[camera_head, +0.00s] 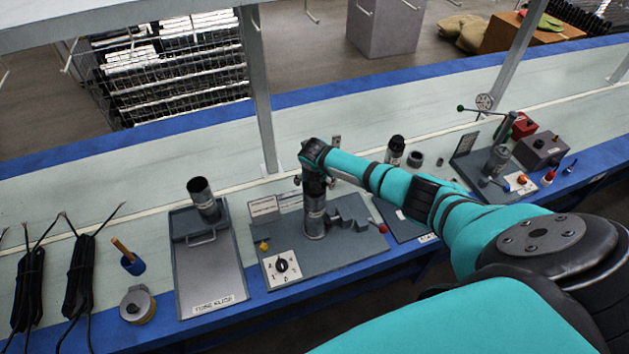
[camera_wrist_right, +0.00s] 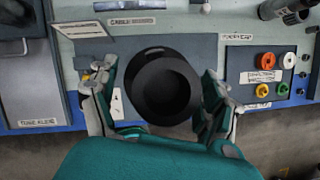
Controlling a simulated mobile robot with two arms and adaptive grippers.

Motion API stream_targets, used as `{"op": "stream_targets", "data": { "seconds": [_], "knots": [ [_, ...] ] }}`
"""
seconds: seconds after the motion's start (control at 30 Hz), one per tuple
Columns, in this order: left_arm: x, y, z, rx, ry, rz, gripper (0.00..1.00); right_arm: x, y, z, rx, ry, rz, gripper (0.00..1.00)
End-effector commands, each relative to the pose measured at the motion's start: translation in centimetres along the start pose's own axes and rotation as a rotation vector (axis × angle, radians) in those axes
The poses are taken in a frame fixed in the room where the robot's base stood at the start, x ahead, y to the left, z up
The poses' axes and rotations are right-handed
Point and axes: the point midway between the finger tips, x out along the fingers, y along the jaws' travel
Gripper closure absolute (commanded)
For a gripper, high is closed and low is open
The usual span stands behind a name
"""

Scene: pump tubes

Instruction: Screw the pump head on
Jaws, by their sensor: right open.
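A silver pump tube (camera_head: 314,222) stands upright on a grey station plate, with my right gripper (camera_head: 315,184) directly above it, pointing down. In the right wrist view a round black part (camera_wrist_right: 163,88) with a dark recessed middle, apparently the pump head seen from above, sits between the fingers of my right gripper (camera_wrist_right: 160,100). The fingers are apart on either side of it; I cannot tell whether either touches it. The part hides the tube in that view, so how it sits on the tube is not visible. My left gripper is not in view.
The station plate (camera_head: 350,254) carries a knob panel (camera_head: 282,267) and grey blocks (camera_head: 348,212). A slide (camera_head: 215,275) with another tube (camera_head: 203,198) stands left. A black-topped tube (camera_head: 395,150) and a test station (camera_head: 497,162) stand right. The bench behind is mostly free.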

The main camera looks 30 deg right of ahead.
Motion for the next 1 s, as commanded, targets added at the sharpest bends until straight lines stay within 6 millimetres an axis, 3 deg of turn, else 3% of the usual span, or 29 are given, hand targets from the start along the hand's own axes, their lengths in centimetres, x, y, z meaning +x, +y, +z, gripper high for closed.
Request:
{"op": "stream_targets", "data": {
  "seconds": [0.27,0.5,0.83,1.0],
  "knots": [
    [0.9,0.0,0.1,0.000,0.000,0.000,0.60,0.1,-0.1,0.0,-0.211,-0.001,0.088,0.19],
    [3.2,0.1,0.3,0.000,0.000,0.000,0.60,0.4,-0.1,0.0,-0.433,-0.003,0.179,0.19],
    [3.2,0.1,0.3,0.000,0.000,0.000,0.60,0.0,0.0,0.1,-0.491,-0.001,0.203,0.19],
    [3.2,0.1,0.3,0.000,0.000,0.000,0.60,0.0,0.0,0.1,-0.490,0.000,0.202,0.41]
  ]
}}
